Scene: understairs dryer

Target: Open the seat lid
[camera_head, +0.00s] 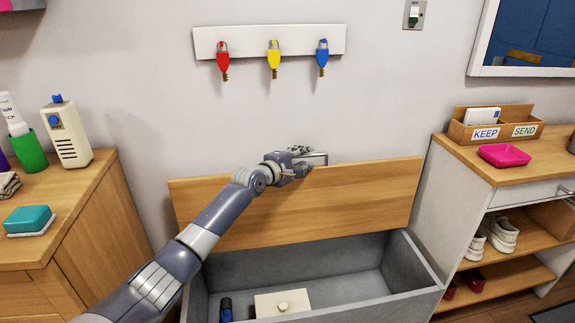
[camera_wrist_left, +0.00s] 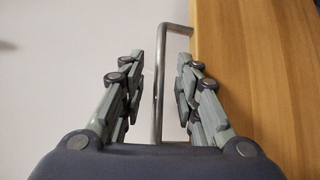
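The wooden seat lid (camera_head: 350,205) stands raised, close to upright, at the back of the grey storage bench (camera_head: 424,266). The bench's inside shows below it. A metal bar handle (camera_head: 318,157) is at the lid's top edge. My left gripper (camera_head: 302,160) is at this handle. In the left wrist view, the handle (camera_wrist_left: 159,85) runs between the two fingers of my left gripper (camera_wrist_left: 160,70). The fingers stand apart, with gaps visible on both sides of the bar. The lid (camera_wrist_left: 260,80) fills the right of that view. My right gripper is not in view.
Inside the bench lie a pale box (camera_head: 283,304) with a knob and a dark blue item (camera_head: 226,309). A wooden cabinet (camera_head: 90,225) stands at left, a shoe shelf (camera_head: 508,270) at right. A key rack (camera_head: 270,42) hangs on the wall above.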

